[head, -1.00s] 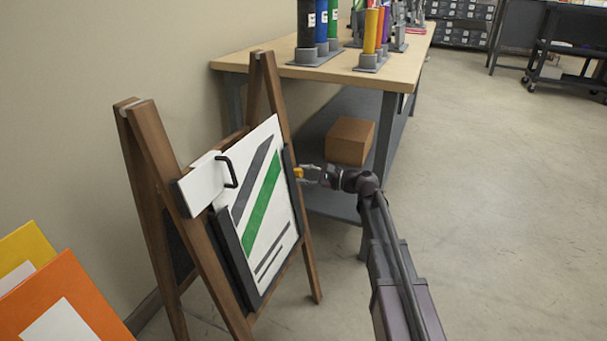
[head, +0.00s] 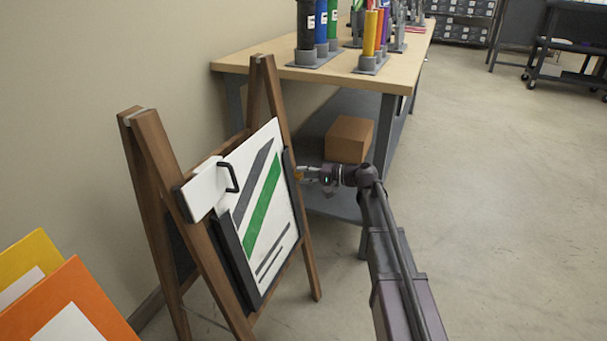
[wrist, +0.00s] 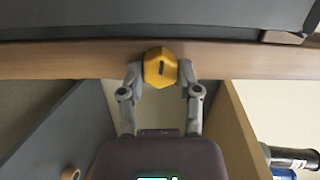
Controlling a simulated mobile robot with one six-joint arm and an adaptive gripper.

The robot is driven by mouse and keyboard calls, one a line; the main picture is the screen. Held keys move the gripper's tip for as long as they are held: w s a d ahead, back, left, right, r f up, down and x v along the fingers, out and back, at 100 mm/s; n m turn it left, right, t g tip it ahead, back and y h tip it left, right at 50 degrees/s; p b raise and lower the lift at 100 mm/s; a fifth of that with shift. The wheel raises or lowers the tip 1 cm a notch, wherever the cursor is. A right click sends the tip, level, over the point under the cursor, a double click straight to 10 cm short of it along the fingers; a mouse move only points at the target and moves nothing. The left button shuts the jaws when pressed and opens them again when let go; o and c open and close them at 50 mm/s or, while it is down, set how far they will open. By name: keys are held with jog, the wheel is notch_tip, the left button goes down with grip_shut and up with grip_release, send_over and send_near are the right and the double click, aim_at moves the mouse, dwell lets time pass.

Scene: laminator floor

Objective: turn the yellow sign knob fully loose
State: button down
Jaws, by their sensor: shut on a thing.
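The yellow knob (wrist: 160,68) sits on the wooden side rail of the sign stand in the wrist view, with a dark slot mark on its face. My gripper (wrist: 160,78) is shut on the knob, one finger on each side. In the head view my gripper (head: 300,174) reaches the right leg of the wooden A-frame sign (head: 308,245), and the knob is mostly hidden by the fingers. The sign holds a white panel (head: 240,180) with a green and a dark stripe in a black frame. A white block with a black handle (head: 205,190) is at its upper left.
A wooden-topped workbench (head: 400,75) with colored rolls stands behind the sign. A cardboard box (head: 349,139) sits on its lower shelf. Orange (head: 70,305) and yellow panels lean at the lower left.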

jog(key=shift+n, duration=0.6)
jog(key=c, duration=0.6)
grip_release()
jog(key=shift+m, duration=0.3)
